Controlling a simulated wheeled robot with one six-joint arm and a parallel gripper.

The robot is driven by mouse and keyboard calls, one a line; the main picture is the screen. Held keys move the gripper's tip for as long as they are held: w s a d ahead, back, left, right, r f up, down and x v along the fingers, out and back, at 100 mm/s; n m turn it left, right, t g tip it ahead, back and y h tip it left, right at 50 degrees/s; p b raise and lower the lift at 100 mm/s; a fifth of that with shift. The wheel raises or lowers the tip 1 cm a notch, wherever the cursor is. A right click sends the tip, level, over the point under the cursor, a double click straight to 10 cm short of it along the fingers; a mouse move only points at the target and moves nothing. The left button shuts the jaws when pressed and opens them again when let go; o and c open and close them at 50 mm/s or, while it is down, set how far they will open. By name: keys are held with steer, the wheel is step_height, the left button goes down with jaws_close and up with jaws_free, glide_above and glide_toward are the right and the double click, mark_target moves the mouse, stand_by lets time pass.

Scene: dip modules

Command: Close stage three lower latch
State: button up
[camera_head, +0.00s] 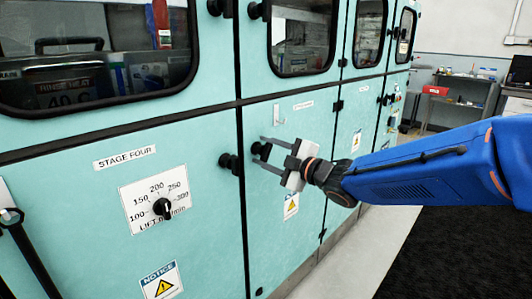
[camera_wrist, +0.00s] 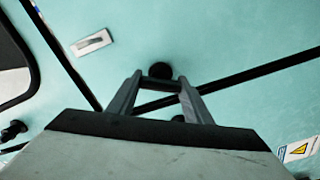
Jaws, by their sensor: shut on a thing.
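The lower latch shows as two black knobs beside the seam between two lower teal panels. The left knob (camera_head: 230,162) stands by the panel labelled "STAGE FOUR" (camera_head: 124,157). The right knob (camera_head: 261,150) stands on the neighbouring panel, whose small label (camera_head: 303,106) is too small to read. My gripper (camera_head: 264,151) comes in from the right, its two grey fingers shut on the right knob. In the wrist view, my gripper (camera_wrist: 160,80) has one black knob (camera_wrist: 160,70) at its fingertips. A second dark knob (camera_wrist: 178,118) shows lower between the fingers, partly hidden.
A dial (camera_head: 162,208) is on the panel at left, and an upper latch knob (camera_head: 256,10) is above. Windowed upper doors line the machine. Dark floor (camera_head: 440,250) lies open at right; shelving (camera_head: 460,100) stands behind.

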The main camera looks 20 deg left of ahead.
steer(key=n, duration=0.5)
steer(key=shift+f+n, duration=0.15)
steer(key=shift+n, duration=0.25)
stand_by(0.4)
steer(key=o, duration=1.1)
steer(key=shift+c, duration=0.2)
steer(key=v, duration=1.7)
steer(key=shift+d, duration=0.2)
steer(key=shift+s, duration=0.15)
